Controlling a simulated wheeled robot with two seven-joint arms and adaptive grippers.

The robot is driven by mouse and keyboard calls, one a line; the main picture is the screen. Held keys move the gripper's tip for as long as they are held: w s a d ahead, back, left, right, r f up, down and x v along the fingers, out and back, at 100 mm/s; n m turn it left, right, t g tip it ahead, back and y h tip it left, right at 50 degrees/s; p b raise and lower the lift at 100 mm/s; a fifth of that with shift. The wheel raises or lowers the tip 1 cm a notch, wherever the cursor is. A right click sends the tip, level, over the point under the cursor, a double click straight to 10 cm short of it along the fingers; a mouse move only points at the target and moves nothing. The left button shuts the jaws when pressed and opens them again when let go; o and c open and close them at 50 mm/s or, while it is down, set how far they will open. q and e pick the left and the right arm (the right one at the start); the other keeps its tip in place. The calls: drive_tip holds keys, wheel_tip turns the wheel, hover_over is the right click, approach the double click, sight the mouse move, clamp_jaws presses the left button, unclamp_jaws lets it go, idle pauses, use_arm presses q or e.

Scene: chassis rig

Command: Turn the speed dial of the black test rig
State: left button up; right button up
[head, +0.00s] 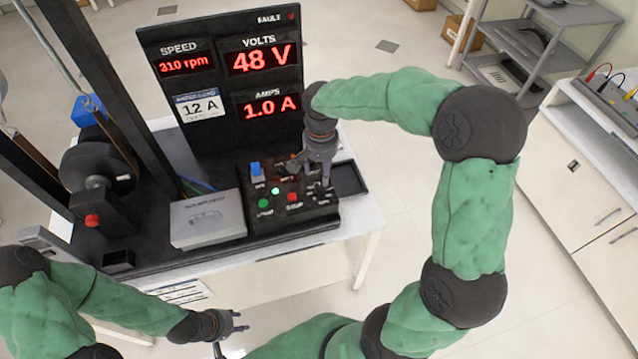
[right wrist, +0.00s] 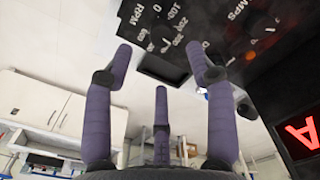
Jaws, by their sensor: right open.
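The black test rig (head: 160,240) stands on a white table, with a sloped control panel (head: 262,222) at its front right. My right gripper (head: 318,176) is over the right part of this panel, fingers pointing down, and hides the dial there in the head view. In the right wrist view, the speed dial (right wrist: 157,39), with an RPM scale, lies just beyond the open, empty fingers (right wrist: 160,70), roughly between the two upper fingertips. I cannot tell whether they touch it. My left gripper (head: 234,324) is open and empty, low in front of the table.
The display board (head: 220,80) reads 310 rpm, 48 V and 1.0 A.

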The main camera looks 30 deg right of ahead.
sight(320, 186)
wheel_tip(320, 186, down, 8)
drive_tip(key=shift+w+r+b, duration=0.1)
drive_tip(key=shift+r+b, duration=0.1)
drive_tip(key=shift+b, duration=0.7)
clamp_jaws()
